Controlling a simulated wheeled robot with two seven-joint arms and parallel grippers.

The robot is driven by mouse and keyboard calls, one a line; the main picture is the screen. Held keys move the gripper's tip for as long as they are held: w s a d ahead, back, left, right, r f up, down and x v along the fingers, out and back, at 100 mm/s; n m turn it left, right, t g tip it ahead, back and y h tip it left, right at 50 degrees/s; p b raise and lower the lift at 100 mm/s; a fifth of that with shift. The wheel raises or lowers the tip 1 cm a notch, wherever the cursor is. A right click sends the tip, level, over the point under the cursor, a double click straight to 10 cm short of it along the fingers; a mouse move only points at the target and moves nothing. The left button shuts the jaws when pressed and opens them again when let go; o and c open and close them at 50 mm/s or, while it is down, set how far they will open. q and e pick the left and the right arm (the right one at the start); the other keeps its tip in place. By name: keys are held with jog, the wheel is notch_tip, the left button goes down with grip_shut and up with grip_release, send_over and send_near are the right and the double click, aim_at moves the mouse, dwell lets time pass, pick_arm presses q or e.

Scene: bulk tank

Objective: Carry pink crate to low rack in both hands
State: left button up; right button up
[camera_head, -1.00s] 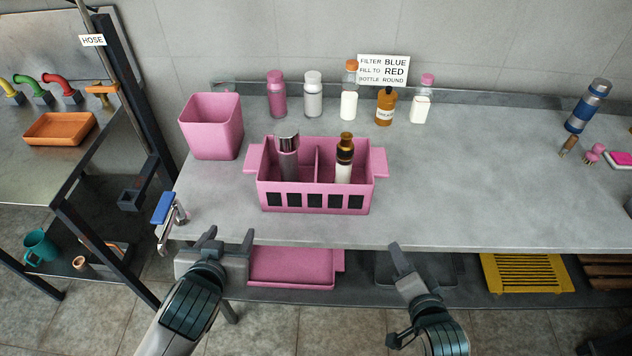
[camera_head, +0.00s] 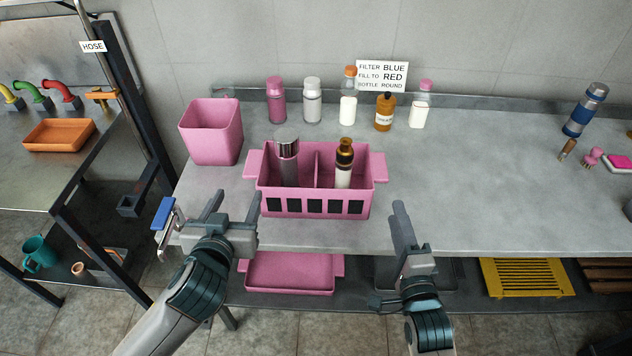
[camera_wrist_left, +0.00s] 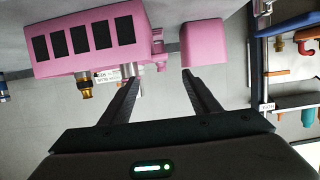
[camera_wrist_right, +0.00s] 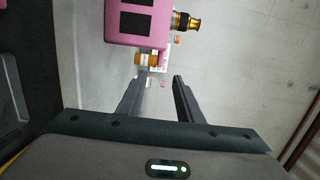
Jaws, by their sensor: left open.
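The pink crate (camera_head: 310,194) stands upright on the grey bench, with a handle at each end and dark slots in its front. It holds a silver-capped bottle (camera_head: 287,150) and a white bottle with a brown-gold top (camera_head: 344,165), split by a divider. My left gripper (camera_head: 236,200) is open and empty, in front of the left handle (camera_head: 253,165). My right gripper (camera_head: 402,208) is open and empty, in front and right of the right handle (camera_head: 380,168). The crate shows in the left wrist view (camera_wrist_left: 142,30) and right wrist view (camera_wrist_right: 160,20). I cannot tell which shelf is the low rack.
A pink bin (camera_head: 212,135) stands left of the crate. Several bottles and a sign (camera_head: 382,76) line the back. A lower shelf holds a pink tray (camera_head: 290,272) and yellow grate (camera_head: 527,278). A dark-framed stand is at left.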

aim_at(253, 164)
pick_arm(q)
jog(key=shift+w, duration=0.15)
pick_arm(e)
jog(key=shift+w, duration=0.1)
pick_arm(q)
jog(key=x, duration=1.7)
jog(key=shift+w+a+f, duration=0.1)
pick_arm(e)
jog(key=w, duration=0.5)
jog(key=w+a, duration=0.1)
jog(key=w, duration=1.1)
jog(key=shift+w+a, duration=0.1)
jog(key=shift+a, duration=0.2)
pick_arm(q)
jog(key=c, duration=0.8)
pick_arm(e)
jog(key=c, duration=0.8)
pick_arm(q)
grip_shut()
pick_arm(e)
grip_shut()
jog(key=shift+r, duration=0.1)
